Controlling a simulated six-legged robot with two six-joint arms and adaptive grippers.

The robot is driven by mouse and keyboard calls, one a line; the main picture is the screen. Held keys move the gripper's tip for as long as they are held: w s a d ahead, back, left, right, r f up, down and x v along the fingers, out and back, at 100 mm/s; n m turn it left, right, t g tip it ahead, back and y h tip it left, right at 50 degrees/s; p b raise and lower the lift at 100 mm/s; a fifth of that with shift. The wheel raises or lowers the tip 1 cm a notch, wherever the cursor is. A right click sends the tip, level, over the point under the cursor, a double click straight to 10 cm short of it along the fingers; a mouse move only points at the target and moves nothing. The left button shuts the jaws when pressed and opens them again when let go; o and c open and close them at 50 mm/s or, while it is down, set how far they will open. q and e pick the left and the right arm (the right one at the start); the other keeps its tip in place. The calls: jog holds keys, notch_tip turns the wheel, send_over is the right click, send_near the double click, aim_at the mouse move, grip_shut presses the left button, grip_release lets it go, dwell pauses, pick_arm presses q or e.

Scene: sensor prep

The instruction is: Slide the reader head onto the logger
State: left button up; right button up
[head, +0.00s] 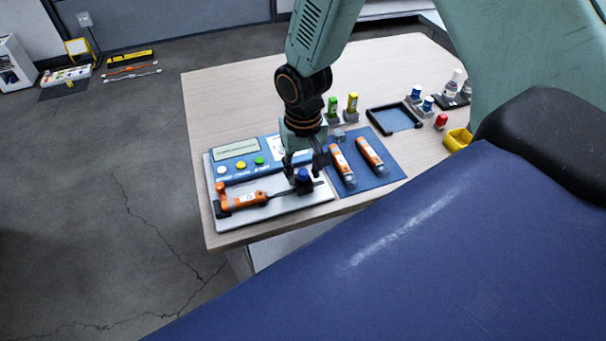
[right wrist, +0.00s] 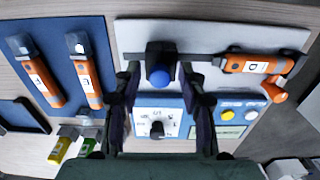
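The reader head (right wrist: 160,62), a black block with a blue knob on top, sits on a dark rail on a white plate (right wrist: 215,33); it also shows in the head view (head: 303,178). The orange logger (head: 240,201) lies at the other end of the rail, apart from the reader head; it also shows in the right wrist view (right wrist: 255,65). My right gripper (head: 303,168) points down over the reader head. In the right wrist view its fingers (right wrist: 161,78) stand open on both sides of the block, with small gaps showing. My left gripper is out of view.
Two more orange loggers lie on a blue mat (head: 386,179) to the right. A black-rimmed tray (head: 376,125), small bottles and a yellow bin (head: 457,139) stand farther right.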

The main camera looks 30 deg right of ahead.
jog(key=c, duration=0.7)
jog(key=shift+w, duration=0.1)
jog(key=shift+c, duration=0.2)
jog(key=shift+w+a+p, duration=0.2)
jog(key=shift+a+p, duration=0.05)
jog(key=shift+a, duration=0.6)
jog(key=shift+w+a+p, duration=0.2)
jog(key=shift+a, duration=0.65)
jog(key=shift+w+a, duration=0.1)
jog(key=shift+a, duration=0.25)
jog(key=shift+w+a+p, duration=0.25)
jog(key=shift+a+p, duration=0.1)
jog(key=shift+a, duration=0.7)
jog(key=shift+p, duration=0.3)
jog(key=o, duration=0.8)
